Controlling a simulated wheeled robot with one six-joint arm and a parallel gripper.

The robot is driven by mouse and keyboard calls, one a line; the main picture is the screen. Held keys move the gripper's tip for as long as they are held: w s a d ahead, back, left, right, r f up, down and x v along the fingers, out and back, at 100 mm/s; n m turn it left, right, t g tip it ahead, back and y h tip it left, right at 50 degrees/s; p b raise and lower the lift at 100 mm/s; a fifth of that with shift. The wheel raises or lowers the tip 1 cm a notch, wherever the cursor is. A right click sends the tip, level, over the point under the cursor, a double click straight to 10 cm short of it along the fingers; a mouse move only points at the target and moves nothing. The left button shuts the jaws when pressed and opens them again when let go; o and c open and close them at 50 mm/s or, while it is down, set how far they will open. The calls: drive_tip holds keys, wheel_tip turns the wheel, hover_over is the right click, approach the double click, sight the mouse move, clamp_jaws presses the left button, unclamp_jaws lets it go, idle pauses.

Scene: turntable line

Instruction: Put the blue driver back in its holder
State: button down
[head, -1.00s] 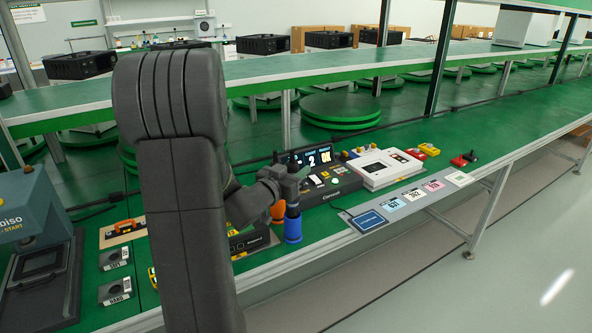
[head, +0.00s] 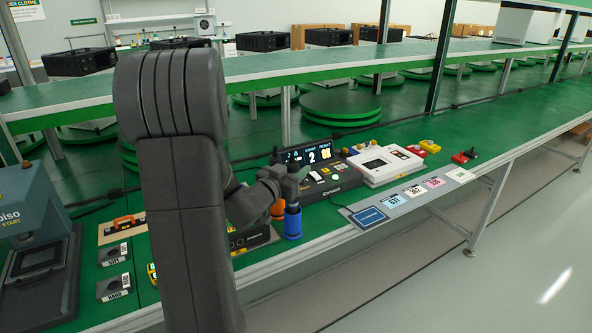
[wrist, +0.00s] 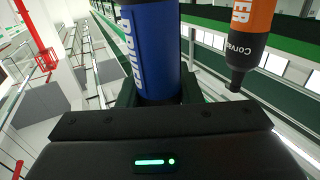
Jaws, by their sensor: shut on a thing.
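The blue driver (head: 292,224) is upright in the head view, at the front edge of the green bench. In the wrist view it shows as a blue cylinder (wrist: 153,45) with white lettering, between my jaws. My gripper (head: 291,197) is shut on it. An orange driver (head: 278,209) is just behind and left of it; in the wrist view it appears at upper right (wrist: 252,28), apart from the blue one, dark nozzle end visible. The holder is not clearly seen; my arm hides part of the bench there, and I cannot tell whether the blue driver touches it.
A control box with a lit display (head: 315,155) stands behind and right of the drivers. A white device (head: 385,165) and a strip of cards (head: 415,190) lie farther right. My arm covers part of a yellow-and-black box (head: 255,240). A dark press (head: 35,250) stands at far left.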

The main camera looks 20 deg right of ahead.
drive_tip(key=shift+f+b, duration=1.1)
drive_tip(key=shift+f, duration=0.25)
drive_tip(key=c, duration=0.9)
unclamp_jaws()
drive_tip(key=shift+c, duration=0.2)
drive_tip(key=shift+f, duration=0.1)
drive_tip(key=v, duration=1.3)
drive_tip(key=shift+s+a, duration=0.25)
drive_tip(key=shift+a, duration=0.05)
drive_tip(key=x, duration=1.3)
drive_tip(key=shift+w+d, duration=0.25)
drive_tip(key=shift+d, duration=0.05)
drive_tip(key=shift+r, duration=0.35)
drive_tip(key=shift+f, duration=0.1)
